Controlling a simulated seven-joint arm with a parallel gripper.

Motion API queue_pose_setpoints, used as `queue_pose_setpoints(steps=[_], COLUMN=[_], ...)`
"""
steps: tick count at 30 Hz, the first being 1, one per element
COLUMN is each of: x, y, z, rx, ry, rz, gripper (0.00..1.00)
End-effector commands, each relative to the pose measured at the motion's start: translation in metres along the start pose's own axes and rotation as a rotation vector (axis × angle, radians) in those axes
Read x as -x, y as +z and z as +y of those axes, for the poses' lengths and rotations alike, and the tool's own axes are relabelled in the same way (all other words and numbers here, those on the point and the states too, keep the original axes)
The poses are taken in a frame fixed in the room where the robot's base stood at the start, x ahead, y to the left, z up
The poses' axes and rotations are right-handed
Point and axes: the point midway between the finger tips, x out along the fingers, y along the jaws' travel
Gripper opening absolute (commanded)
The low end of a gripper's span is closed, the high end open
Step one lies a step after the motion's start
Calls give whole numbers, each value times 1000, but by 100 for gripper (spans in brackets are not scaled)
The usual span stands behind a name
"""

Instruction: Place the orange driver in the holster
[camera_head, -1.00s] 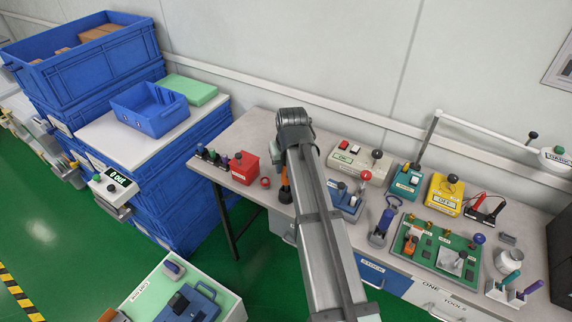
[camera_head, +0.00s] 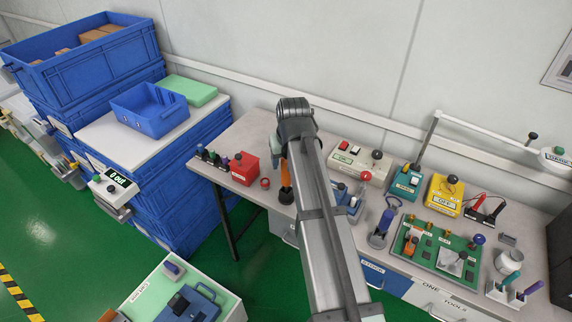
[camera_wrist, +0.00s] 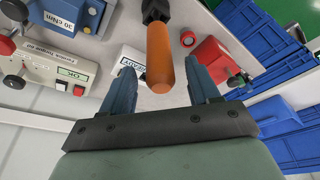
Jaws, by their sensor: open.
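The orange driver (camera_head: 286,174) stands on the bench just left of my arm, its orange handle up and a dark part at its foot. In the wrist view its handle (camera_wrist: 160,62) lies between the two blue fingers of my gripper (camera_wrist: 160,70), with a gap on each side. My gripper is open and holds nothing. In the head view my arm hides most of the gripper. A black piece (camera_wrist: 155,11) sits at the handle's far end; I cannot tell whether it is the driver's head or a holster.
A red box (camera_head: 244,168) and a small red button (camera_head: 265,183) stand left of the driver. A blue device (camera_head: 345,203) is close on the right of my arm. A white rack (camera_head: 505,293) with teal and purple tools stands at the far right. The bench's front edge is near.

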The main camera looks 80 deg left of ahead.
Motion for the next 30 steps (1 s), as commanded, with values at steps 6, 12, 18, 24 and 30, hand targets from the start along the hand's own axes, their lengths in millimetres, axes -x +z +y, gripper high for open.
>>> queue_pose_setpoints(steps=[6,12,18,24,30], x=[41,68,83,86,86], y=[0,0,0,0,0], z=[0,0,0,0,0], rx=[0,0,0,0,0], ry=[0,0,0,0,0], rz=[2,1,0,-1,-1], gripper=[61,61,61,61,61])
